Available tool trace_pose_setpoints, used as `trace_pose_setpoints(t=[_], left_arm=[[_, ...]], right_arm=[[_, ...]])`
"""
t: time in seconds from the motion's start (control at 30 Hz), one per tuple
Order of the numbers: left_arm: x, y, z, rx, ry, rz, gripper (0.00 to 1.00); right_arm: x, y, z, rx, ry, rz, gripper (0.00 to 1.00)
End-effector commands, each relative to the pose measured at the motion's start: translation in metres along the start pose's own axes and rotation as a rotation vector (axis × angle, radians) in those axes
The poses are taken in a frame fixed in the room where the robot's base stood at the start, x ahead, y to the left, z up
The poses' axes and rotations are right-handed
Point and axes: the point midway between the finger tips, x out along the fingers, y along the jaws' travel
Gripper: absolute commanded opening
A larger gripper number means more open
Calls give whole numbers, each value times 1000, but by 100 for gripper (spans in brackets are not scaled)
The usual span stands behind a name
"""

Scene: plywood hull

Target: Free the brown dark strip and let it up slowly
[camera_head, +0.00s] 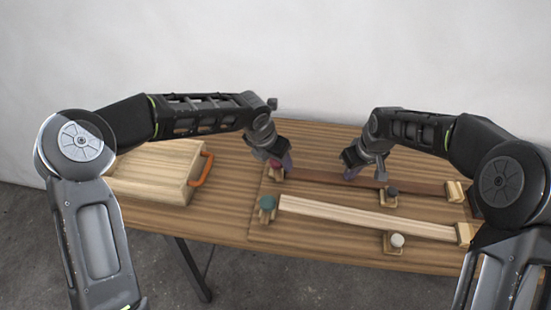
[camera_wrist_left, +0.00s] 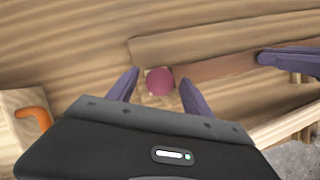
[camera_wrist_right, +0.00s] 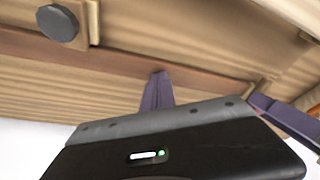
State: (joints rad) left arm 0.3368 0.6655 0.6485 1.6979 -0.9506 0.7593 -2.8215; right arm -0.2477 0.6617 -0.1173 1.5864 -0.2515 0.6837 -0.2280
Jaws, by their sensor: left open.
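The brown dark strip (camera_head: 425,187) runs along the back of the board, its right end at a wooden block (camera_head: 455,190). It also shows in the left wrist view (camera_wrist_left: 225,66) and the right wrist view (camera_wrist_right: 120,59). A red knob (camera_wrist_left: 160,80) on a small block is at its left end. My left gripper (camera_head: 280,162) is open, with its fingers (camera_wrist_left: 158,90) on either side of the red knob. My right gripper (camera_head: 352,168) appears shut, its joined fingertips (camera_wrist_right: 160,75) at the strip, seemingly touching it. A dark grey knob (camera_head: 392,190) sits beside the strip.
A pale strip (camera_head: 350,216) lies in front, with a teal knob (camera_head: 267,202) at its left and a white knob (camera_head: 397,240) beside it. A wooden case (camera_head: 155,172) with an orange handle (camera_head: 202,169) stands at the left.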

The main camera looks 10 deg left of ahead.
Motion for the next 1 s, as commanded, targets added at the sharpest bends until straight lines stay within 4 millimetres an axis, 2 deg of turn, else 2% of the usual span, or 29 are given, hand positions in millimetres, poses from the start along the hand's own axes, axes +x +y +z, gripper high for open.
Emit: trace_pose_setpoints(t=[0.17, 0.47, 0.8, 1.0], left_arm=[[0, -1, 1, -101, -2, 43, 59], [0, -1, 0, -116, -1, 48, 59], [0, -2, 0, -333, -1, 139, 59], [0, -2, 0, -339, -1, 140, 59]], right_arm=[[2, 0, 2, 1, -5, 0, 0], [2, 0, 2, 1, -5, 0, 0], [2, 0, 2, 1, -5, 0, 0], [2, 1, 2, 1, -5, 0, 0]])
